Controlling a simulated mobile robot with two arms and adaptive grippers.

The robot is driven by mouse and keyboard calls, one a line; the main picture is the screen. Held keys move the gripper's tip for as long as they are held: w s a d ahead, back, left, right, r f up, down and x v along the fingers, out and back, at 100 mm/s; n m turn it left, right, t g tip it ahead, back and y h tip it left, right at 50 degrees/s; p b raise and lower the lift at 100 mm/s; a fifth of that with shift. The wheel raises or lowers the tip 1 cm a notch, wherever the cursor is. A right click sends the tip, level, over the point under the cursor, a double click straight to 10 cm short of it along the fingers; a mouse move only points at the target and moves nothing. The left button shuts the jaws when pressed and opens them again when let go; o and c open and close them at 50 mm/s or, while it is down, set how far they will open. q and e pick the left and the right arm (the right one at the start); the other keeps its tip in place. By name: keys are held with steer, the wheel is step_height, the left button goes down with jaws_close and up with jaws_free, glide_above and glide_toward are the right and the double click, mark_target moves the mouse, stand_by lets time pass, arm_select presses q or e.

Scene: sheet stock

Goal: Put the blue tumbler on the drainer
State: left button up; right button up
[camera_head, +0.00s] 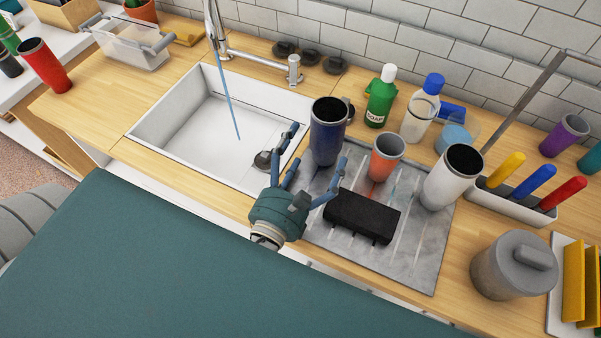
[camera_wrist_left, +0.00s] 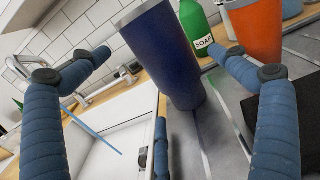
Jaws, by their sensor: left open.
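The blue tumbler (camera_head: 328,130) is dark blue with a pale rim and stands upright beside the sink. Its base appears to be at the left end of the grey ribbed drainer (camera_head: 424,252); exact contact is hard to tell. My left gripper (camera_head: 316,150) is open in front of the tumbler, its fingers spread to either side. In the left wrist view the tumbler (camera_wrist_left: 165,58) shows upright between and beyond the open fingers (camera_wrist_left: 160,62), with the drainer (camera_wrist_left: 217,135) below it. My right gripper is not in view.
An orange cup (camera_head: 386,160), a white tumbler (camera_head: 450,180) and a black block (camera_head: 362,215) occupy the drainer. The green soap bottle (camera_head: 380,100) stands behind. The sink (camera_head: 190,135) and tap (camera_head: 214,30) are left. The drainer's front right is clear.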

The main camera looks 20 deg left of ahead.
arm_select(q)
steer(key=s+b, duration=0.1)
steer(key=s, duration=0.4)
steer(key=shift+f+b, duration=0.2)
steer(key=shift+b, duration=0.2)
steer(key=shift+s+r, duration=0.25)
steer(key=shift+s, duration=0.3)
stand_by(0.3)
